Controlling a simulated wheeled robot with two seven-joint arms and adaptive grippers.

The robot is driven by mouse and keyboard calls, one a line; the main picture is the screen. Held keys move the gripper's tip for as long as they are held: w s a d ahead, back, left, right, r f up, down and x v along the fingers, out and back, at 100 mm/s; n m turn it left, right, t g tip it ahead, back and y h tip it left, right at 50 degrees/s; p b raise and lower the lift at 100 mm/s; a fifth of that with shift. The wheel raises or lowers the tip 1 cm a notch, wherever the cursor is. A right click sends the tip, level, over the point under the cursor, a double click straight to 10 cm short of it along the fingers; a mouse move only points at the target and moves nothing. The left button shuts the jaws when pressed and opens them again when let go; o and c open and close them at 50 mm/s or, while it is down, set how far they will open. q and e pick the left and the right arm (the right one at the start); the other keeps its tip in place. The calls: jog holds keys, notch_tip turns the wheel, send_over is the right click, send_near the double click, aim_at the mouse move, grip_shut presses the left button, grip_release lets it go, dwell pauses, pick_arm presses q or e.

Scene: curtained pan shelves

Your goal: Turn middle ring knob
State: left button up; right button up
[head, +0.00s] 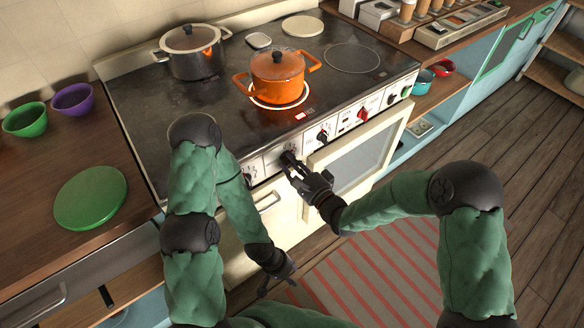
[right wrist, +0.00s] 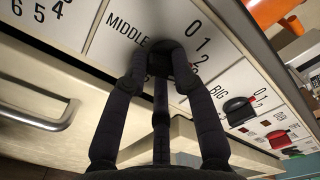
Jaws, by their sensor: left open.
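The middle ring knob (right wrist: 172,58) is black and sits on the white stove panel beside the printed word MIDDLE and the numbers 0, 1, 2. It also shows in the head view (head: 287,157). My right gripper (head: 296,171) is at this knob, and in the right wrist view its dark fingers (right wrist: 160,75) close in around it from below. The fingers partly hide the knob, so its pointer cannot be read. My left gripper (head: 277,284) hangs open and empty, low in front of the stove, away from the knobs.
The big knob (right wrist: 238,108) and a red knob (head: 363,114) are to the right on the panel. An orange pot (head: 277,75) and a grey pot (head: 192,55) stand on the cooktop (head: 160,110). An oven handle (head: 268,201) is below. A striped rug (head: 370,275) covers the floor.

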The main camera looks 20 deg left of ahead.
jog(key=o, duration=0.4)
jog(key=shift+w+d+r, duration=0.1)
jog(key=shift+w+d, duration=0.1)
jog(key=shift+w, duration=0.2)
jog(key=shift+c, duration=0.2)
jog(key=shift+s+r, duration=0.1)
jog(key=shift+s+d, duration=0.1)
jog(key=shift+v, duration=0.8)
jog(key=p+v, duration=0.1)
jog(key=v, duration=0.5)
